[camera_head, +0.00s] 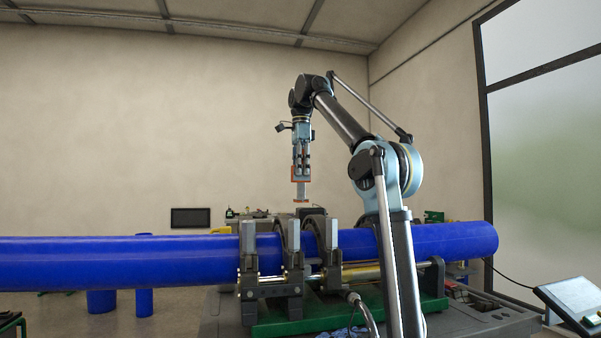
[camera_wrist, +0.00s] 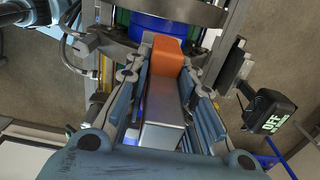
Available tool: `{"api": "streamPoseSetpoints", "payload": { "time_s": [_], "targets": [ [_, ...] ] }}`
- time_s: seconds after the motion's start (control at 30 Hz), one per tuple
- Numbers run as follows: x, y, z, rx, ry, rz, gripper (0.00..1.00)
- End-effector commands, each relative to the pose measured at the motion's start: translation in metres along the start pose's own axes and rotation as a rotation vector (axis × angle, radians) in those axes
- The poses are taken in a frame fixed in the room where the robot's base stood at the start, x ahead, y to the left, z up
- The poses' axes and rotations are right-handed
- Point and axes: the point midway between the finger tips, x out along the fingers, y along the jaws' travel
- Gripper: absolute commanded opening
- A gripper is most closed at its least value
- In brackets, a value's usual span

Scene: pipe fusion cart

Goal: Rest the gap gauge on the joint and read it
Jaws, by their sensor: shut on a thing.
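My gripper (camera_head: 301,168) points straight down and is shut on the gap gauge (camera_head: 300,187). The gauge is a grey block with an orange part between the fingers and a narrow foot below. In the wrist view, the gauge's orange part (camera_wrist: 169,54) and grey body show between the fingers of my gripper (camera_wrist: 168,75). The gauge hangs above the clamped part of the blue pipe (camera_head: 264,248), apart from it. In the wrist view, a piece of the blue pipe (camera_wrist: 160,29) shows past the gauge. The joint itself cannot be made out among the clamps.
Grey clamps (camera_head: 248,245) ring the pipe on the green-based cart (camera_head: 305,321). A dark box with a lit display reading OFF (camera_wrist: 270,112) stands right in the wrist view. A tilted screen panel (camera_head: 570,300) is at lower right. Air around my gripper is clear.

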Motion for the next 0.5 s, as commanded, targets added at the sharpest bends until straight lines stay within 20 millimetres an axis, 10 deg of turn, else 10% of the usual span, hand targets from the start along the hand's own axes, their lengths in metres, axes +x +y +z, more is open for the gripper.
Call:
{"api": "streamPoseSetpoints", "payload": {
  "time_s": [0.5],
  "targets": [
    [0.019,0.0,0.005,-0.007,0.0,0.0,0.02]
  ]
}}
